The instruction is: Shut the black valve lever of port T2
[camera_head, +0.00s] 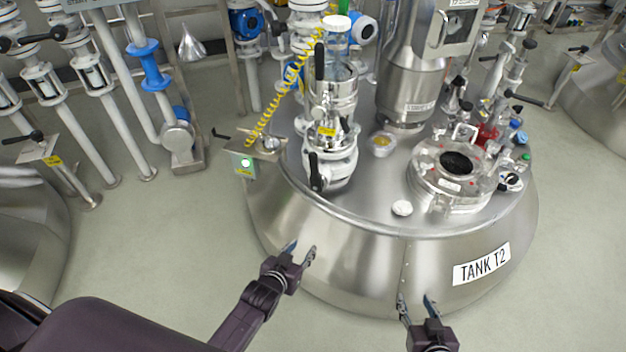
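The steel tank labelled TANK T2 (335,240) fills the middle. A vertical port assembly (333,100) stands on its top at the left, with a small yellow label whose text is too small to read. A black lever (319,62) stands upright on its upper part. A second black lever (316,172) hangs nearly vertical on the white valve body below. I cannot tell which lever is the port T2 one. My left gripper (300,251) is open and empty, below the lower lever and apart from it. My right gripper (415,299) is open and empty before the tank's front.
A yellow coiled hose (290,85) runs beside the port to a small box with a green light (245,163). A round manhole (452,175) and a steel vessel (410,80) occupy the tank top. A white cap (402,208) lies near its front rim. Pipes stand at the left; the floor is open.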

